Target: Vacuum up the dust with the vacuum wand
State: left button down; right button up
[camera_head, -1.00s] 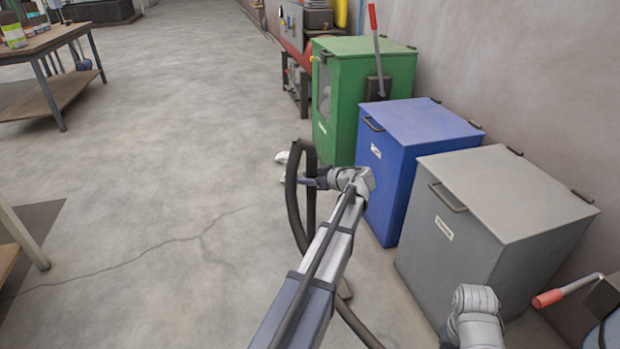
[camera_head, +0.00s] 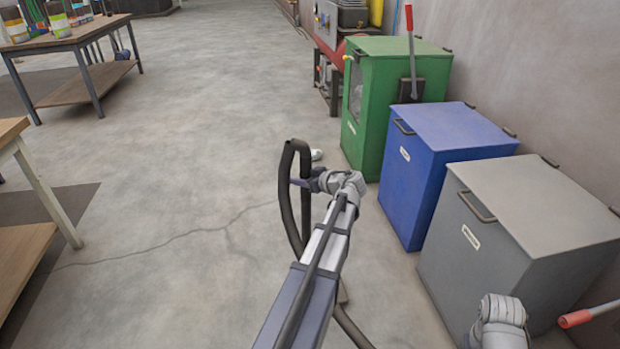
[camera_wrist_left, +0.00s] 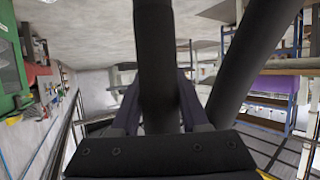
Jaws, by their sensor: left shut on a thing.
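The vacuum wand (camera_head: 286,200) is a dark tube with a bend at its top, seen in the middle of the head view. My left gripper (camera_head: 298,182) is shut around it and holds it upright above the floor. In the left wrist view the dark tube (camera_wrist_left: 154,50) stands between the two purple fingers of my left gripper (camera_wrist_left: 158,100). My right gripper is out of view.
A green bin (camera_head: 400,110), a blue bin (camera_head: 425,185) and a grey bin (camera_head: 490,250) stand in a row along the right wall. A worktable (camera_head: 85,38) is at the far left, and another bench (camera_head: 25,245) is nearer. The concrete floor between is clear.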

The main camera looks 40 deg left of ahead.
pick_arm(q)
jog(key=shift+s+a+r+p, duration=0.15)
jog(key=shift+s+a+r, duration=0.05)
jog(key=shift+s+a, duration=0.85)
jog(key=shift+s+a+r+p, duration=0.15)
jog(key=shift+s+a, duration=0.7)
jog(key=shift+s, duration=0.35)
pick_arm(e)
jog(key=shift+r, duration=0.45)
